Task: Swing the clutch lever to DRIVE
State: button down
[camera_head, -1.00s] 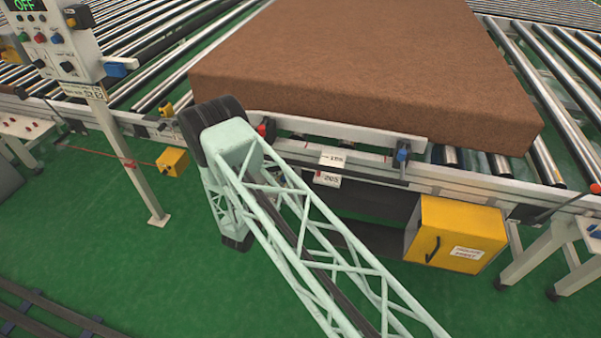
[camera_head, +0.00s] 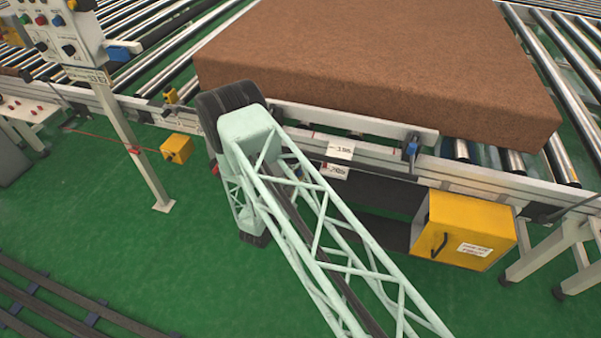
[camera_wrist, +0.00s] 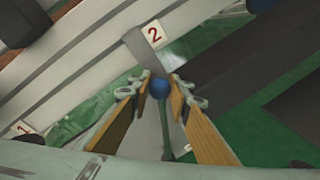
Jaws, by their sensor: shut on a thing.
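In the wrist view a round blue knob (camera_wrist: 160,88) sits between the tips of my gripper (camera_wrist: 157,90), whose two fingers have orange-brown pads. The jaws are shut on this knob. A thin greenish rod (camera_wrist: 166,135) shows below the knob, between the fingers. A grey plate (camera_wrist: 146,52) lies just beyond the knob, beside a white label with a red 2 (camera_wrist: 153,34). Another label with a red 1 (camera_wrist: 23,128) is at the lower left. I see no readable DRIVE mark. In the head view my arm hides the gripper and the knob.
A large brown mattress (camera_head: 370,60) lies on the roller conveyor (camera_head: 578,110). A yellow box (camera_head: 463,230) hangs below its frame at right. A control post (camera_head: 130,150) and a small yellow box (camera_head: 177,148) stand at left.

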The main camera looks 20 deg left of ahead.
jog(key=shift+d+f, duration=0.1)
jog(key=shift+d, duration=0.05)
jog(key=c, duration=2.4)
grip_release()
jog(key=shift+s+a+r, duration=0.15)
jog(key=shift+s+r, duration=0.15)
jog(key=shift+s, duration=1.65)
jog(key=shift+s+a+r, duration=0.1)
jog(key=shift+s+r, duration=0.25)
jog(key=shift+s, duration=1.65)
jog(key=shift+s+a+r, duration=0.15)
jog(key=shift+s+r, duration=0.15)
jog(key=shift+s, duration=1.65)
jog(key=shift+r, duration=0.1)
